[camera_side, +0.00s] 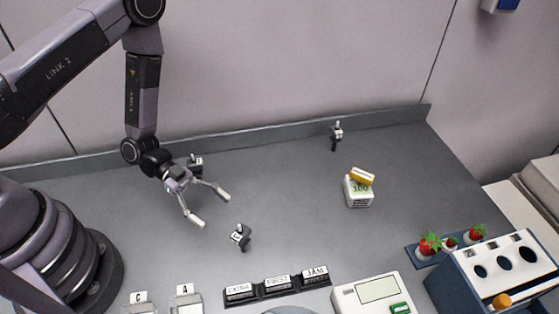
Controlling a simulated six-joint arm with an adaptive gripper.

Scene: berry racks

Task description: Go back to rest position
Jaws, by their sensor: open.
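My gripper (210,207) is open and empty. It hangs over the left part of the grey table (290,205), with its two fingers spread apart and pointing down to the right. A small dark clip-like object (240,236) lies just right of and below the fingertips. Another similar dark object (196,161) shows just behind the gripper's wrist, partly hidden by it.
A white box with a yellow top (358,190) stands right of centre. A small dark stand (336,134) is behind it. The table's middle is clear.

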